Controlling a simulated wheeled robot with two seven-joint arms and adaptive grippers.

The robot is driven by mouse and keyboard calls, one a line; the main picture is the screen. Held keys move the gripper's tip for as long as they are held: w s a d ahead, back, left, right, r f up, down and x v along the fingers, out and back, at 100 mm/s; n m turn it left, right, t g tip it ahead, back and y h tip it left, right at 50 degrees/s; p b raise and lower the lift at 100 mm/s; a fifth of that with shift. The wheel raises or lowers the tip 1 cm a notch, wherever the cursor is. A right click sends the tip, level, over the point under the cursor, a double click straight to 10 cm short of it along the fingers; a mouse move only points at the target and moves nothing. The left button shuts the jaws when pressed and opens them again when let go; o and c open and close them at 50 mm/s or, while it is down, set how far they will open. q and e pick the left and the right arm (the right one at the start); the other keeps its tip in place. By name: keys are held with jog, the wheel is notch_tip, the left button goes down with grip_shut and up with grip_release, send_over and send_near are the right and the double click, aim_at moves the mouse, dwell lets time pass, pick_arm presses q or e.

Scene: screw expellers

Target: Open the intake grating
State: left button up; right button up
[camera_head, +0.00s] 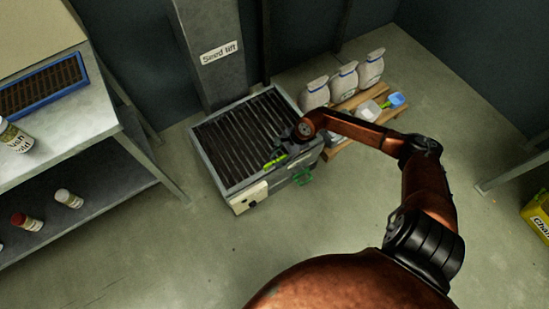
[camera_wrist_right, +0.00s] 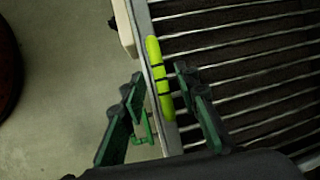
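The intake grating (camera_head: 240,135) is a panel of dark slats in a grey metal frame. It lies flat and closed on the floor box below the seed lift column (camera_head: 212,55). A yellow-green handle (camera_wrist_right: 160,78) with black bands lies along the frame edge; in the head view (camera_head: 275,161) it is partly covered by my gripper. My right gripper (camera_wrist_right: 157,82) is open, its dark green fingers on either side of the handle with gaps showing. A green wire-like part (camera_head: 303,176) sticks out at the box's front side. My left gripper is out of view.
A pale box (camera_head: 249,196) sits at the grating box's front corner. White sacks (camera_head: 343,78) and a blue scoop (camera_head: 396,99) are on a wooden pallet to the right. A grey shelf bench (camera_head: 75,125) with bottles is at left. The floor in front is clear.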

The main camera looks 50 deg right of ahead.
jog(key=shift+c, duration=0.3)
grip_shut()
dwell(0.6)
